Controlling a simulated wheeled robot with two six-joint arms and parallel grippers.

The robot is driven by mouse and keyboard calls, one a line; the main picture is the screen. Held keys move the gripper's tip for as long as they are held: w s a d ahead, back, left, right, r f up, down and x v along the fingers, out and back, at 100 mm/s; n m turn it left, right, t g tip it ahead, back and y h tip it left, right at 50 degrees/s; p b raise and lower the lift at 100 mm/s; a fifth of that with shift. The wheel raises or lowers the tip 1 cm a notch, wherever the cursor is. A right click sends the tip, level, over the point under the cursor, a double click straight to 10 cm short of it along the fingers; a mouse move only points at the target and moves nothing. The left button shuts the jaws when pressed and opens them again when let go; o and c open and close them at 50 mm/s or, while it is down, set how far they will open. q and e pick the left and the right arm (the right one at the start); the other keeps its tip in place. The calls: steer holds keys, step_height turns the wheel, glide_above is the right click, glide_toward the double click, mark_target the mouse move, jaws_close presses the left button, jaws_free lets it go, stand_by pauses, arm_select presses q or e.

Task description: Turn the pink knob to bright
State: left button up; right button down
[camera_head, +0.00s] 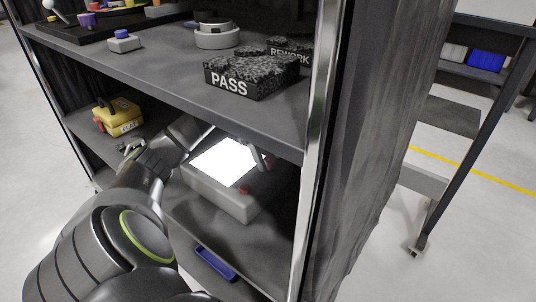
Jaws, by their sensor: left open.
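A pale grey box (222,197) with a glowing white panel (226,161) on top sits on the lower shelf. A small reddish-pink knob (243,190) shows at the box's front edge; its pointer and markings are too small to read. Another small reddish spot is at the panel's right. My wrist covers part of the box's left side. My right gripper is out of view.
A yellow case (118,117) stands at the left on the same shelf. A blue item (215,263) lies lower down in front. The upper shelf (130,60) overhangs the box, with PASS (232,80) and REWORK (287,52) blocks on it. A metal post (318,130) stands at the right.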

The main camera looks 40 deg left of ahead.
arm_select(q)
steer(key=shift+c, duration=0.4)
steer(key=c, duration=0.9)
